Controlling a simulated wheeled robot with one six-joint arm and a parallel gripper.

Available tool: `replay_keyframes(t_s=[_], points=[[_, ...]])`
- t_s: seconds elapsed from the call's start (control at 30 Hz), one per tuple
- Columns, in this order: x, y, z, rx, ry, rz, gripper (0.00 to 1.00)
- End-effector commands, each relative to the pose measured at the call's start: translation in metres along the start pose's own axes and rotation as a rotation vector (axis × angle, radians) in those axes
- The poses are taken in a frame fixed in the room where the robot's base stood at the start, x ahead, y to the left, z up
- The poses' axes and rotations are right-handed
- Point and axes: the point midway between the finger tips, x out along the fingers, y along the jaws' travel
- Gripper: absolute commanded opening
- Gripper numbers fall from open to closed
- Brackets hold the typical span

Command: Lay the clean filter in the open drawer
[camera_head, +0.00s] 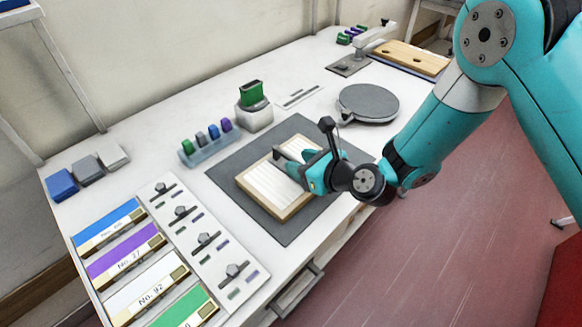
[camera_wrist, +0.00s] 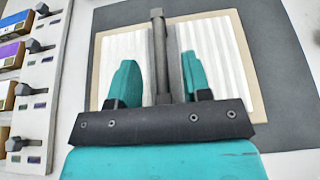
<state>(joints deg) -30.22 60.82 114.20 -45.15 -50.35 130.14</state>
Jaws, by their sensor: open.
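A filter with white pleats and a pale wooden frame (camera_head: 292,208) lies flat on a dark grey mat (camera_head: 230,172). A dark bar (camera_wrist: 158,62) stands out over the middle of the pleats in the wrist view. My gripper (camera_head: 290,160) is over the filter, its jaws apart. In the wrist view the two teal fingers (camera_wrist: 157,80) are on either side of the bar, with a gap to each. I cannot tell whether they touch the filter. A drawer handle (camera_head: 300,292) shows below the table's front edge; how far the drawer is out is hard to see.
A panel with several dark knobs (camera_head: 205,240) and coloured labelled binders (camera_head: 125,255) stand at the left. A blue tray of small coloured blocks (camera_head: 208,150), a white holder with a green block (camera_head: 255,115) and a round grey plate (camera_head: 368,103) stand behind the mat.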

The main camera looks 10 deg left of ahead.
Motion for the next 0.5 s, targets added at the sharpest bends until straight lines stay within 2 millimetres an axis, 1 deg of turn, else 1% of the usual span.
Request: replay_keyframes(t_s=[0.1,0.17,0.4,0.47,0.5], points=[[0.014,0.000,0.001,-0.001,0.001,0.002,0.44],[0.018,0.000,0.000,0.000,0.001,0.001,0.44],[0.020,-0.001,-0.001,0.001,0.001,0.000,0.44],[0.020,-0.001,-0.001,0.001,0.001,0.000,0.31],[0.020,-0.001,-0.001,0.001,0.001,0.000,0.21]])
